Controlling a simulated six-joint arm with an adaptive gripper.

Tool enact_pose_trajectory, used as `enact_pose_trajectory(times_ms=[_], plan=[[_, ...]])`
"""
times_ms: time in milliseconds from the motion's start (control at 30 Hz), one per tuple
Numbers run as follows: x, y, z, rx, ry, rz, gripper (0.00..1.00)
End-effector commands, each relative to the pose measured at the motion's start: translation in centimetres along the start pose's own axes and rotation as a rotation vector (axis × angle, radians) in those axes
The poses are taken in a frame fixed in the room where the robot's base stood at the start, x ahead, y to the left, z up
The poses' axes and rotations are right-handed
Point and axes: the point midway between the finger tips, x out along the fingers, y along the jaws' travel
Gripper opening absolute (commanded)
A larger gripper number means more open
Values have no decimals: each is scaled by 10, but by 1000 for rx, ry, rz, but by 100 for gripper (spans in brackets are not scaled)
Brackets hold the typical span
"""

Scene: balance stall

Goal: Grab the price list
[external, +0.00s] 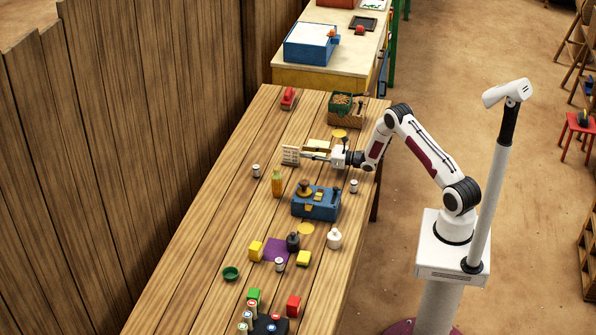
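The price list looks to be the small pale upright card with rows of marks (290,155), standing in the upper middle of the wooden table. My gripper (308,155) reaches in from the right, low over the table, with its fingers pointing left at the card's right edge. The fingertips touch or nearly touch the card. The view is too small to tell whether they are closed on it. Whether the card rests on the table is also unclear.
An orange bottle (277,183), a small can (256,171) and a blue balance (316,202) stand in front of the card. A red object (288,98) and a green-topped crate (346,106) are behind. The table's left side (225,190) is clear.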

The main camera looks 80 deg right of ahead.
Motion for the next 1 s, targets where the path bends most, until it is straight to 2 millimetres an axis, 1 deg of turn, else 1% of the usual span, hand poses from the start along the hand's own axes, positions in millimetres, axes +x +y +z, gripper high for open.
enact_pose_trajectory(times_ms=[400,567,800,1000], plan=[[0,0,-1,-6,-4,2,25],[8,0,-1,-7,-3,2,25],[24,0,0,-6,-3,2,25],[26,0,0,-5,-3,1,25]])
